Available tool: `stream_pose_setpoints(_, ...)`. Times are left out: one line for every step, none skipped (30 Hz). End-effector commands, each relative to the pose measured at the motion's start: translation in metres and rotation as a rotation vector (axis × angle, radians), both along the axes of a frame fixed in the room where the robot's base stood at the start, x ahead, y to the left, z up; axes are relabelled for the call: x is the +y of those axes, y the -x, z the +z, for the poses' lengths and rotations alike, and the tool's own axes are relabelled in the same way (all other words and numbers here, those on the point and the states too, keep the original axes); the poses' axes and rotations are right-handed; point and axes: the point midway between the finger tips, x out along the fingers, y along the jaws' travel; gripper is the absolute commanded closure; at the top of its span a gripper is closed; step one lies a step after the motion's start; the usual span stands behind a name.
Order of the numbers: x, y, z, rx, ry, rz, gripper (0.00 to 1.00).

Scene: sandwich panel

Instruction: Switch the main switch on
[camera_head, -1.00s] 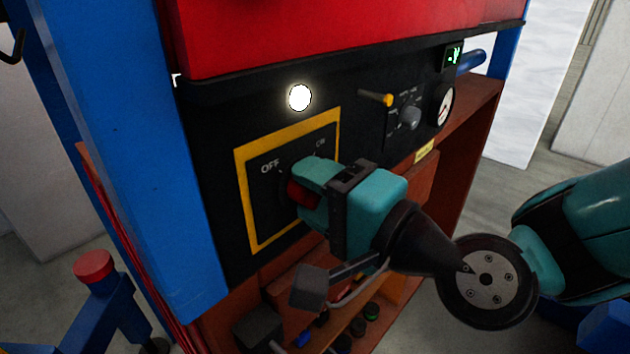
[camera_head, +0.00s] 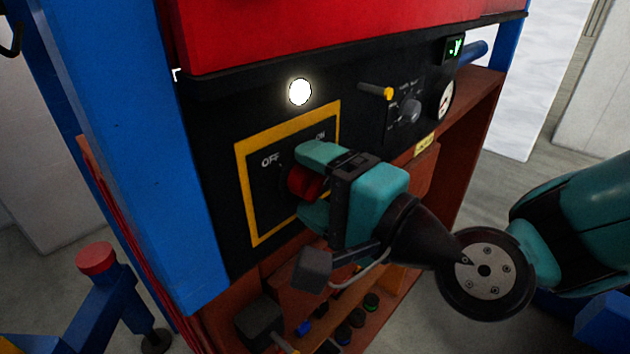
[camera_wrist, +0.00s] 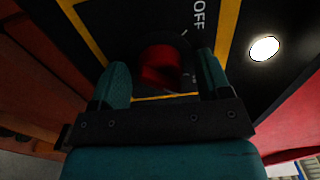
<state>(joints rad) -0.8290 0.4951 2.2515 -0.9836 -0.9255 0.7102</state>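The main switch is a red knob (camera_head: 305,184) on a black plate with a yellow border (camera_head: 243,190), marked OFF at upper left and ON at upper right. My gripper (camera_head: 304,181) is at the knob, one finger above it and one below. In the wrist view the red knob (camera_wrist: 160,66) sits between the two spread fingers of my gripper (camera_wrist: 163,75), with gaps on both sides. The gripper is open and holds nothing. Which mark the knob points to cannot be told.
A round white lamp (camera_head: 299,91) glows above the switch plate. To the right are a yellow-tipped lever (camera_head: 377,91), a small grey knob (camera_head: 410,111) and a gauge (camera_head: 445,100). A blue post (camera_head: 140,150) stands left of the panel. A shelf with small items lies below.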

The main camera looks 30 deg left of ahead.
Motion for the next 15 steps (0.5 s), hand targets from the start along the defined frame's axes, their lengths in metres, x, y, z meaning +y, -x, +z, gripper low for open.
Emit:
stream_pose_setpoints(0.0002,0.0003,0.0000,0.000,0.000,0.001,0.29)
stream_pose_setpoints(0.0003,0.0003,0.0000,0.000,0.000,0.001,0.29)
stream_pose_setpoints(0.0003,0.0003,0.0001,0.000,0.000,0.001,0.29)
stream_pose_setpoints(0.0003,0.0004,0.0001,0.000,0.000,0.001,0.29)
stream_pose_setpoints(0.0003,0.0004,0.0001,0.000,0.000,0.001,0.29)
stream_pose_setpoints(0.0003,0.0005,0.0001,-0.001,0.000,0.002,0.29)
stream_pose_setpoints(0.0003,0.0005,0.0001,-0.001,0.000,0.002,0.29)
stream_pose_setpoints(0.0003,0.0005,0.0001,-0.001,0.000,0.002,0.29)
stream_pose_setpoints(0.0003,0.0005,0.0001,-0.001,0.000,0.002,0.29)
stream_pose_setpoints(0.0002,0.0006,0.0001,-0.001,0.000,0.002,0.29)
stream_pose_setpoints(0.0000,0.0006,0.0000,-0.001,0.000,0.002,0.29)
stream_pose_setpoints(-0.0011,0.0007,-0.0003,-0.001,0.000,0.001,0.29)
stream_pose_setpoints(-0.0025,0.0008,-0.0007,-0.001,0.000,0.001,0.29)
stream_pose_setpoints(-0.0046,0.0008,-0.0010,-0.001,-0.001,0.000,0.29)
stream_pose_setpoints(-0.0086,0.0012,-0.0019,0.000,-0.001,-0.001,0.29)
